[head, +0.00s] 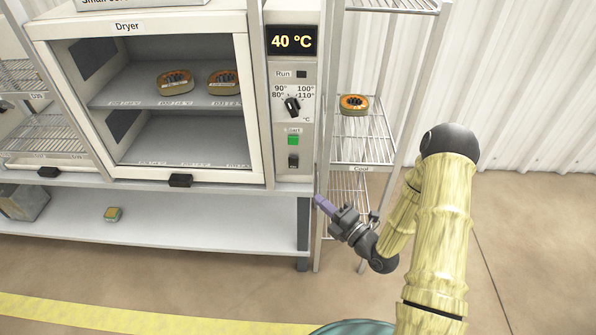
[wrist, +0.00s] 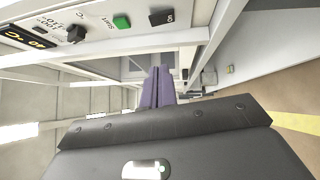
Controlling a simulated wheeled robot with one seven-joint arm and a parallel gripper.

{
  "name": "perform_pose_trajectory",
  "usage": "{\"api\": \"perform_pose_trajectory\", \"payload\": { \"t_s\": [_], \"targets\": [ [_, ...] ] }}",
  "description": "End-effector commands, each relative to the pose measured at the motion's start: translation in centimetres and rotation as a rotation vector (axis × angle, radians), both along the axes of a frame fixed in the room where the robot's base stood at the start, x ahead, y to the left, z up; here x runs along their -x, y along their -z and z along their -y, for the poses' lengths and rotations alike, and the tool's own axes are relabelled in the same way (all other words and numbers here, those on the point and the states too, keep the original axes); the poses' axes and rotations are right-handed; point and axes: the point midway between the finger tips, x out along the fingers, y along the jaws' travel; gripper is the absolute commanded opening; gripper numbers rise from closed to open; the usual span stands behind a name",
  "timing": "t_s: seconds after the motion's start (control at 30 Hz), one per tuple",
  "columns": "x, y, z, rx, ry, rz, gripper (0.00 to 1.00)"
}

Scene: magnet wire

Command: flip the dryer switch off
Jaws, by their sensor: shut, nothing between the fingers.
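The dryer (head: 140,90) stands at the left, with its control panel (head: 308,75) on its right side. The dark switch (head: 293,161) sits at the bottom of that panel, below the green Start button (head: 293,140). My gripper (head: 321,202) is below and right of the switch, apart from the panel. Its purple fingers are together and empty, and they also show in the wrist view (wrist: 157,75).
The display (head: 292,41) reads 40 °C, above a rotary knob (head: 292,106). A lower shelf (head: 200,225) runs under the dryer.

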Motion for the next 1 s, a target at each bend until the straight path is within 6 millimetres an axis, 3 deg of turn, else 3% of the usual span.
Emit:
{"api": "perform_pose_trajectory", "payload": {
  "t_s": [0.37,0.8,1.0],
  "targets": [
    [-1.6,-0.3,-1.6,0.001,-0.003,0.002,0.00],
    [-7.2,-1.0,-6.8,0.000,-0.001,0.001,0.00],
    [-10.2,-1.4,-6.7,0.000,0.002,0.001,0.00]
  ]
}}
